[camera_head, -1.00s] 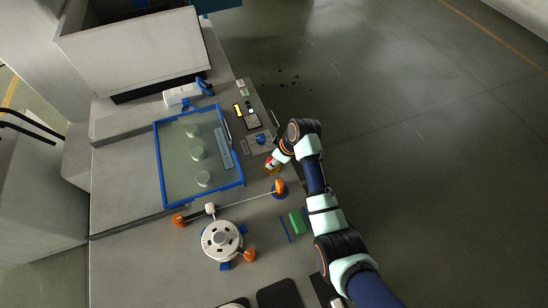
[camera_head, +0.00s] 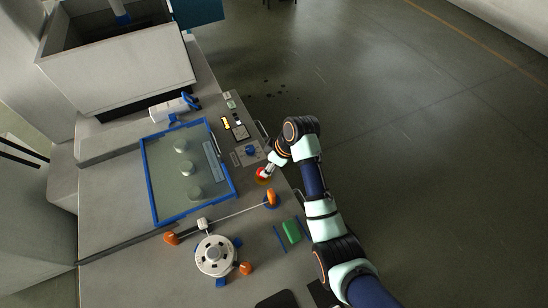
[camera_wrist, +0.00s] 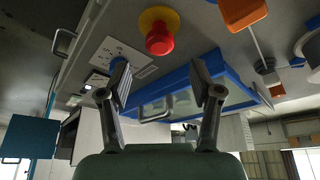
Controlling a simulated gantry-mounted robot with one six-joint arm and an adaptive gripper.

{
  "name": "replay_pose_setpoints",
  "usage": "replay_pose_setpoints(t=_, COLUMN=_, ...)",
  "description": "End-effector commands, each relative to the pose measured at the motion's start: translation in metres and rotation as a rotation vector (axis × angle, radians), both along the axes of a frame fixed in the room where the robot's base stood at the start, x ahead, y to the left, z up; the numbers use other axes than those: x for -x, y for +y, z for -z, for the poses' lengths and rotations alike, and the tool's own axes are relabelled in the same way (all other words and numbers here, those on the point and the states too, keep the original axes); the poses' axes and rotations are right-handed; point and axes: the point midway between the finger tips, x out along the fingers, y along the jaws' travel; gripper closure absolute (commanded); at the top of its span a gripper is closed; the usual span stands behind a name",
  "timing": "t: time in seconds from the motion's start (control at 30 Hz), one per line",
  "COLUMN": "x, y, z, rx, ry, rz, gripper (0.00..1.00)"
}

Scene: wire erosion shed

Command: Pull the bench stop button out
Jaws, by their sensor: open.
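The bench stop button is a red mushroom head (camera_wrist: 159,40) on a yellow ring (camera_wrist: 159,16), seen at the top centre of the wrist view. In the head view the red and yellow button (camera_head: 262,175) sits near the bench's right edge, partly hidden by my gripper (camera_head: 268,167). In the wrist view my gripper (camera_wrist: 161,80) is open, its two fingers apart with nothing between them. The button appears above and between the fingertips in that picture, clear of both fingers. The remaining distance to it cannot be told.
The bench (camera_head: 115,235) carries a blue-framed tray (camera_head: 149,185) with several round pieces, an orange knob (camera_head: 271,198), a round white fixture (camera_head: 215,256), a green block (camera_head: 291,231) and a control panel (camera_head: 240,131). Open floor (camera_head: 400,130) lies right of the bench.

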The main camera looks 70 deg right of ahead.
Motion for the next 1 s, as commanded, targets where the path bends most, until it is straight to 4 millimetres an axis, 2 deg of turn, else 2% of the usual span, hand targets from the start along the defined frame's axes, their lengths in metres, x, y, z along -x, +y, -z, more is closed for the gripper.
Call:
replay_pose_setpoints(t=0.1, x=0.011, y=-0.001, z=-0.028, rx=0.004, ry=-0.002, rz=0.001, gripper=0.36)
replay_pose_setpoints(t=0.3, x=0.023, y=0.000, z=-0.057, rx=0.002, ry=-0.001, rz=0.001, gripper=0.36)
replay_pose_setpoints(t=0.43, x=0.026, y=0.001, z=-0.062, rx=0.000, ry=0.000, rz=0.000, gripper=0.36)
replay_pose_setpoints(t=1.0, x=0.026, y=0.001, z=-0.062, rx=0.000, ry=0.000, rz=0.000, gripper=0.36)
